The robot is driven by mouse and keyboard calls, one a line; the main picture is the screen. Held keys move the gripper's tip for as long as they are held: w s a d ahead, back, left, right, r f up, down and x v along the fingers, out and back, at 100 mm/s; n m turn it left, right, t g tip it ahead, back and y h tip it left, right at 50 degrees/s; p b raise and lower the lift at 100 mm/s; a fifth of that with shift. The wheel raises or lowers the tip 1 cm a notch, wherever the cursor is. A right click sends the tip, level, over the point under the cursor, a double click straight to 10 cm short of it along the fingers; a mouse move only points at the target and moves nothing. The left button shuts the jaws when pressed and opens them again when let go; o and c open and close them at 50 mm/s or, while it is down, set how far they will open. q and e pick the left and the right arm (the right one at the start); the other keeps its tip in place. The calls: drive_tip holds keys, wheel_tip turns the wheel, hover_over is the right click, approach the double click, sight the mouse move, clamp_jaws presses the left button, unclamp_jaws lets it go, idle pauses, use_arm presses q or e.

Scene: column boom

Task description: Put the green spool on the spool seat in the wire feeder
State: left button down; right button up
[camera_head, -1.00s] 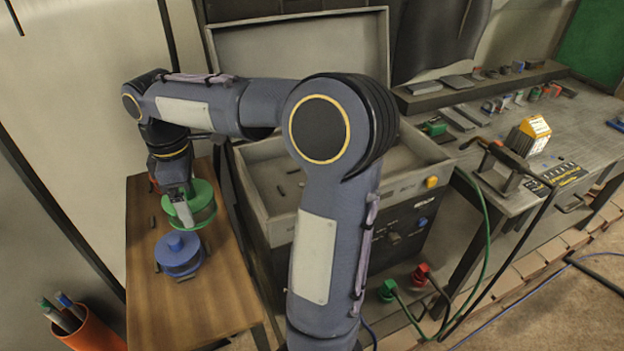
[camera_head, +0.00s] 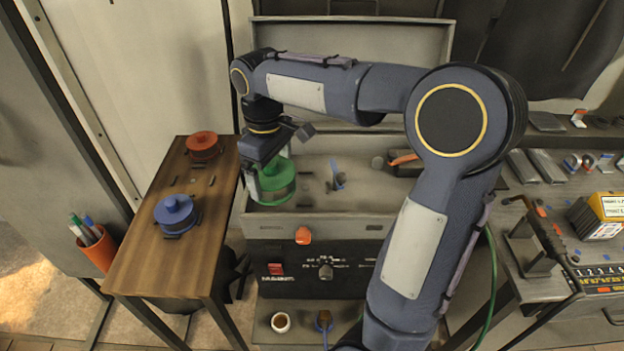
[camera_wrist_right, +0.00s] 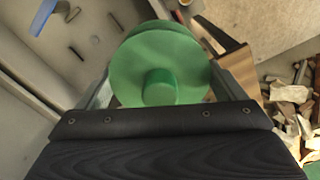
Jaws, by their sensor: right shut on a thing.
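The green spool (camera_head: 274,183) is held by my right gripper (camera_head: 270,180), which reaches down over the left part of the open wire feeder (camera_head: 325,224). In the right wrist view the green spool (camera_wrist_right: 162,65) sits between the fingers, its round flange and hub facing the camera. In the head view it appears over the left end of the feeder's tray; I cannot tell whether it touches anything beneath. The feeder's inside shows a blue part (camera_head: 337,176) near the middle. I cannot make out the spool seat for certain. My left gripper is not in view.
A wooden table (camera_head: 190,262) at left carries a blue spool (camera_head: 175,214) and a red spool (camera_head: 203,146). An orange cup with pens (camera_head: 97,250) stands left of it. The feeder's lid (camera_head: 350,75) is raised behind the tray. A cluttered workbench (camera_head: 535,290) is at right.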

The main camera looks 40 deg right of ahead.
drive_tip(key=w+d+f+p, duration=0.1)
drive_tip(key=d+f, duration=0.1)
drive_tip(key=d, duration=0.2)
drive_tip(key=w+d+f+p, duration=0.1)
drive_tip(key=w+d+f, duration=0.1)
drive_tip(key=d+f, duration=0.1)
drive_tip(key=w+d+f, duration=0.2)
drive_tip(key=d+f, duration=0.1)
drive_tip(key=d, duration=0.1)
drive_tip(key=shift+d+f+p, duration=0.25)
drive_tip(key=shift+d+p, duration=0.1)
drive_tip(key=shift+p, duration=0.05)
drive_tip(key=f, duration=0.1)
drive_tip(key=d+f, duration=0.1)
drive_tip(key=f, duration=0.1)
drive_tip(key=shift+w+f, duration=0.1)
drive_tip(key=shift+f, duration=0.5)
drive_tip(key=shift+a, duration=0.1)
drive_tip(key=shift+f, duration=0.15)
drive_tip(key=o, duration=1.4)
drive_tip(key=shift+o, duration=0.6)
